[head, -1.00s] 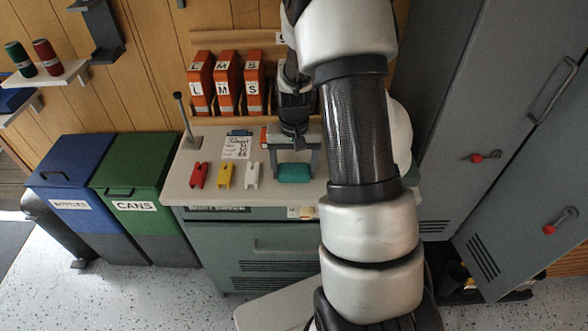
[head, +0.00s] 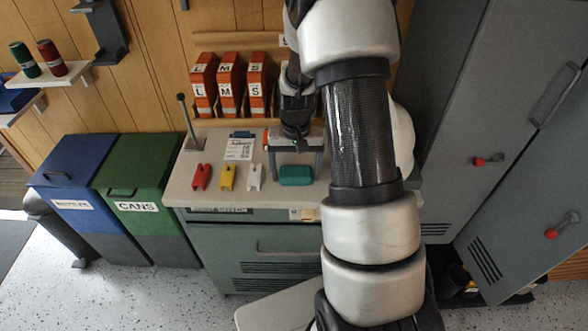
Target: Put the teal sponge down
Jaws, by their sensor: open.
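The teal sponge (head: 296,175) lies on the pale counter top (head: 240,200) near its front edge. My gripper (head: 296,176) is above and around it, with its dark fingers spread wide and pointing down at the sponge's left and right ends. The jaws are open. Whether a finger touches the sponge is too small to tell. My arm hides the right part of the counter.
Red (head: 202,177), yellow (head: 227,177) and white (head: 254,177) clip-like pieces sit left of the sponge. A written card (head: 239,148) lies behind them. Orange binders (head: 229,85) stand at the back. Blue (head: 68,190) and green (head: 140,195) bins stand left of the counter.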

